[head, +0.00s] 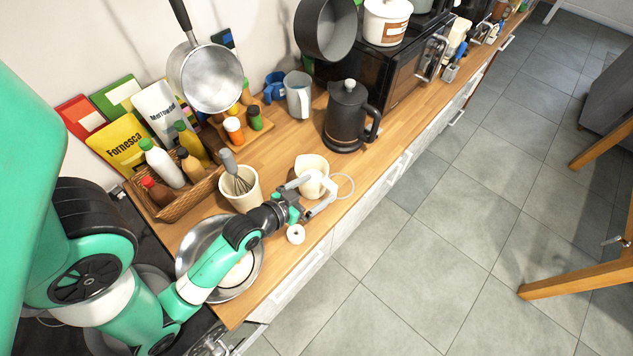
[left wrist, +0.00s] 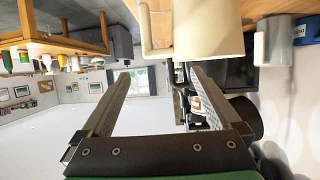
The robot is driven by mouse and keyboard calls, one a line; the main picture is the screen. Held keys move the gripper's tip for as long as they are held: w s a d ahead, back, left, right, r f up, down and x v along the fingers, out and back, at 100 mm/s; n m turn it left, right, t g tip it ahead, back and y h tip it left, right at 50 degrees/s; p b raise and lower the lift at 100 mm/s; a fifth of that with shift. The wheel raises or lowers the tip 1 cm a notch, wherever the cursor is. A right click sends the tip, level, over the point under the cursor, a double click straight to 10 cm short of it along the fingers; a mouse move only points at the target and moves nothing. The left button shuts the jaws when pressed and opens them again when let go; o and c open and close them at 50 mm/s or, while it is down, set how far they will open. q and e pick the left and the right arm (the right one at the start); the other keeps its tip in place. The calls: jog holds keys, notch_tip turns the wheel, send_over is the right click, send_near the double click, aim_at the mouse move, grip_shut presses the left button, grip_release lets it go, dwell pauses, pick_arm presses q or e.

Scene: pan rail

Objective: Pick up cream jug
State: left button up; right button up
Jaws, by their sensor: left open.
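The cream jug (head: 311,168) stands on the wooden counter in the head view, with part of its near side hidden by my gripper. My left gripper (head: 321,188) is open, its fingers spread beside the jug's near side. In the left wrist view, a cream vessel (left wrist: 208,32) that looks like the jug fills the top, with a handle (left wrist: 146,28) on its left. There the open fingers (left wrist: 160,74) have nothing between them, and the vessel lies above their tips in the picture. My right gripper is not in view.
A cream pot with a whisk (head: 240,188) stands left of the jug, and a metal pan (head: 205,240) lies near my arm. A black kettle (head: 346,116) and grey mug (head: 298,94) stand behind.

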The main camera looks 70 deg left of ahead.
aim_at(330, 182)
pick_arm(q)
jog(key=x, duration=0.5)
jog(key=shift+s+f, duration=0.1)
jog(key=shift+f, duration=0.25)
grip_shut()
